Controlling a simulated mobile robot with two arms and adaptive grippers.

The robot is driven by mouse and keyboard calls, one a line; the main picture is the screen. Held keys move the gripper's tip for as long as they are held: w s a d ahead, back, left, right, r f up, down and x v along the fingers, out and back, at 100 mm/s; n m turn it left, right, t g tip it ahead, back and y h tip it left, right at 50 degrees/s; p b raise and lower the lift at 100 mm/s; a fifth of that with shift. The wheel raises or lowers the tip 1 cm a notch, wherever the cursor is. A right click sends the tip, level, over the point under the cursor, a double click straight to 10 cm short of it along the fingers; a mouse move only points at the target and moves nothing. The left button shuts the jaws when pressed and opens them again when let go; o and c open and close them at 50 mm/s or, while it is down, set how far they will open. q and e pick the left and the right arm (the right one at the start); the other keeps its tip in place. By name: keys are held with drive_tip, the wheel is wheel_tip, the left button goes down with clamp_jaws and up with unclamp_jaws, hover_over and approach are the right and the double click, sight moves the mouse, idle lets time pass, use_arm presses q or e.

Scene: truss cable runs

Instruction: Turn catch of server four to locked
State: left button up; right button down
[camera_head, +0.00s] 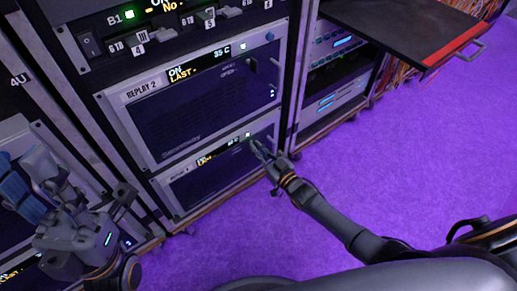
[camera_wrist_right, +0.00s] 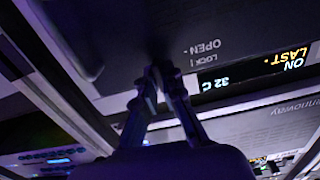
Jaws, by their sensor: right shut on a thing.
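The lower server (camera_head: 210,176) sits low in the rack with a small lit display and a green light. I cannot read its number in the head view. My right gripper (camera_head: 258,150) is at the upper right of its front panel. In the wrist view my right gripper (camera_wrist_right: 164,76) has its fingers close together at the panel, beside the printed OPEN and LOCK labels (camera_wrist_right: 204,52). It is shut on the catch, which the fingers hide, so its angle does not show.
The server marked REPLAY 2 (camera_head: 195,110) is just above, with its own dark catch (camera_head: 251,66). A black shelf with a red edge (camera_head: 405,28) juts out at the upper right. The purple floor (camera_head: 400,160) is clear.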

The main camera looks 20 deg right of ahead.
drive_tip(key=c, duration=1.5)
unclamp_jaws()
drive_tip(key=shift+o, duration=0.2)
drive_tip(key=v, duration=1.2)
drive_tip(key=shift+r, duration=0.1)
